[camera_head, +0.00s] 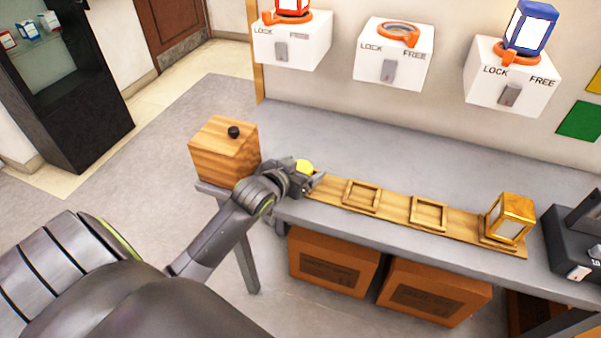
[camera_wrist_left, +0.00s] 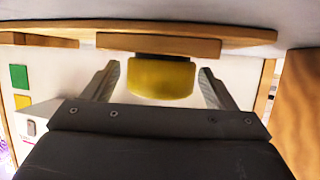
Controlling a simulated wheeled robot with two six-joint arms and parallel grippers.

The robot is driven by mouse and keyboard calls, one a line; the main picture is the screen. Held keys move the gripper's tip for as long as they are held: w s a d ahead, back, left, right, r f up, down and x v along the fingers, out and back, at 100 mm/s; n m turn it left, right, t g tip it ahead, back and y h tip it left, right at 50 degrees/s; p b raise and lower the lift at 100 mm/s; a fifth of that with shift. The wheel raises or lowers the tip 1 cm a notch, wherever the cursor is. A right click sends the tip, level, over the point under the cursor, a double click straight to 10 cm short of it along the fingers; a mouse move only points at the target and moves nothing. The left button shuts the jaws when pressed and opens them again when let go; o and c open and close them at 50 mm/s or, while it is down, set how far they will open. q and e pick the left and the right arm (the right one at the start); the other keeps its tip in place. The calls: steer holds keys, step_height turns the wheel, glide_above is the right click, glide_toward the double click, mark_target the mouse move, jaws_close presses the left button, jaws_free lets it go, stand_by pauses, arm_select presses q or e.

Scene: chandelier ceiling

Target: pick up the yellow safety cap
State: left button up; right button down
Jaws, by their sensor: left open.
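The yellow safety cap (camera_head: 304,167) shows at the left end of the wooden board, partly hidden by my left gripper. In the left wrist view the yellow cap (camera_wrist_left: 161,78) is round and sits between the two fingers, with a visible gap on each side. My left gripper (camera_head: 312,183) is open at the cap. The fingers (camera_wrist_left: 160,84) also show in the left wrist view, spread apart and not touching the cap. My right gripper is not in view.
The wooden board (camera_head: 394,216) runs along the grey table (camera_head: 350,140), with square frames (camera_head: 361,195) and a gold lantern (camera_head: 510,217). A wooden box (camera_head: 224,152) with a black knob stands left of my gripper. White LOCK/FREE boxes (camera_head: 393,55) line the wall. Cardboard boxes (camera_head: 333,262) are below.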

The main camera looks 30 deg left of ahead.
arm_select(q)
steer(key=shift+c, duration=0.5)
steer(key=c, duration=1)
steer(key=shift+o, duration=0.2)
steer(key=shift+r, duration=0.15)
